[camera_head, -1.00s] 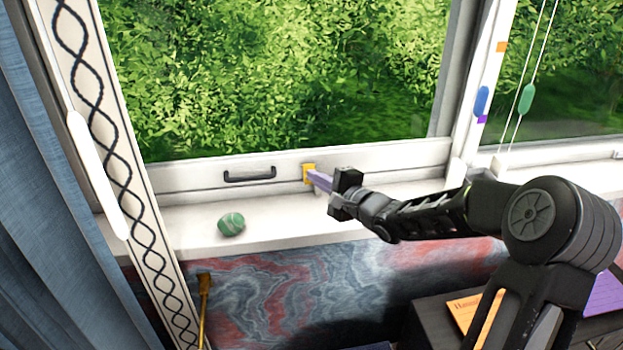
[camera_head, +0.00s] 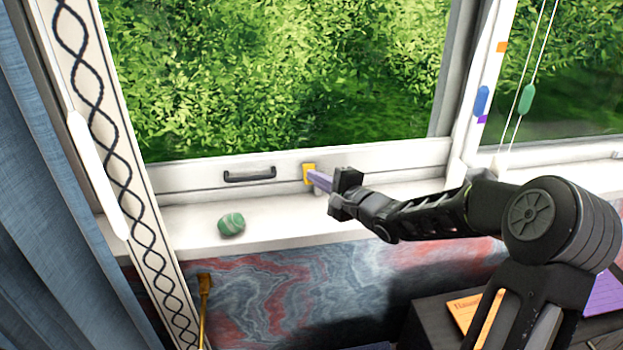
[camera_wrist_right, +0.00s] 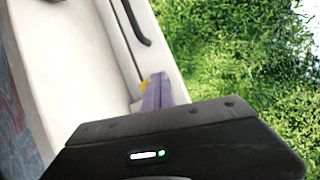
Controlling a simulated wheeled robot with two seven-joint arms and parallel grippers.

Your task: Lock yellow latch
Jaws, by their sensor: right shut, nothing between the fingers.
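The yellow latch (camera_head: 308,174) sits on the lower white rail of the window, right of the dark handle. In the right wrist view only a small yellow part of the latch (camera_wrist_right: 145,85) shows beside the purple fingertips. My right gripper (camera_head: 318,180) has purple fingers, shut and empty, with the tips at the latch; whether they touch it I cannot tell. The same fingers show in the right wrist view (camera_wrist_right: 157,92) and cover part of the latch. My left gripper is not in view.
A dark handle (camera_head: 250,175) is on the window rail. A green striped stone (camera_head: 231,224) lies on the white sill (camera_head: 280,222). A blue curtain (camera_head: 40,220) hangs at the left. Cords with a green pull (camera_head: 526,98) hang at the right.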

